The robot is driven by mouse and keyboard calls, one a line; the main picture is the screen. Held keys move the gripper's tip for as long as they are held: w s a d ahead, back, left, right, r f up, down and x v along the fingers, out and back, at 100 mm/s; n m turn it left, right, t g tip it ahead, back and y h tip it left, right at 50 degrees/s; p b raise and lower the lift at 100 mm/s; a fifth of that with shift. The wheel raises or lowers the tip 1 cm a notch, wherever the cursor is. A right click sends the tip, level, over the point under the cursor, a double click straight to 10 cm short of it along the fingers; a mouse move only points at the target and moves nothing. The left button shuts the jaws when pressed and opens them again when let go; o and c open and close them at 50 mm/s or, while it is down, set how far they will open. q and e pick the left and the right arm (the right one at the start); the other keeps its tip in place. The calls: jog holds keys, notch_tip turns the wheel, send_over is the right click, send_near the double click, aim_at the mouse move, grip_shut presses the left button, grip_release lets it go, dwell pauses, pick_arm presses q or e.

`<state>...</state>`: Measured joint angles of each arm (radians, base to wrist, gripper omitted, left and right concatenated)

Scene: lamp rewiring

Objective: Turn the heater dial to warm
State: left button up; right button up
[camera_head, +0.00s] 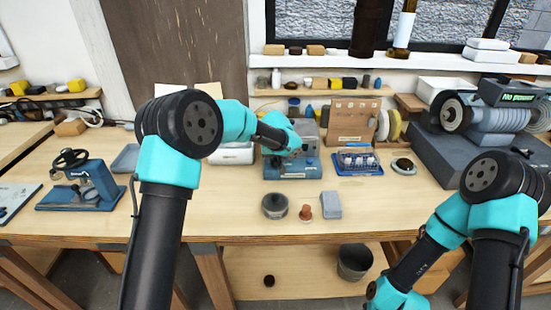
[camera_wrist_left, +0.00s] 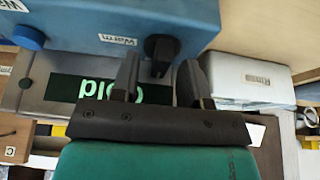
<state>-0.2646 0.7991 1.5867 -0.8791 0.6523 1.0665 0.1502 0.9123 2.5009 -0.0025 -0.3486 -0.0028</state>
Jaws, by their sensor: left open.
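The heater (camera_head: 292,168) is a blue-grey box at the back middle of the bench, partly hidden behind my left gripper (camera_head: 296,140). In the left wrist view the heater's blue body (camera_wrist_left: 85,22) carries a label reading "Warm" (camera_wrist_left: 118,39) beside a black dial (camera_wrist_left: 161,46). A dark display with green letters (camera_wrist_left: 110,88) shows upside down and seems to read "Cold". My left gripper (camera_wrist_left: 160,66) is open, with one finger on each side of the dial; I cannot tell whether they touch it. My right arm reaches down at the right, its gripper out of view.
A grey cup (camera_head: 275,206), a small brown pot (camera_head: 305,212) and a grey block (camera_head: 331,205) stand in front of the heater. A blue tray of small parts (camera_head: 358,163) lies to its right. A blue press (camera_head: 82,187) stands at left.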

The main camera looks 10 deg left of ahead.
pick_arm(q)
jog(key=shift+w+f, duration=0.1)
jog(key=shift+f, duration=0.1)
grip_shut()
dwell(0.3)
jog(key=shift+m, duration=0.4)
jog(key=m+h, duration=0.1)
jog(key=m, duration=0.2)
jog(key=shift+a+m+h, duration=0.1)
jog(key=shift+m+h, duration=0.2)
jog(key=shift+h, duration=0.1)
jog(key=shift+m+g+h, duration=0.5)
jog(key=shift+m+h, duration=0.2)
jog(key=shift+m, duration=1.4)
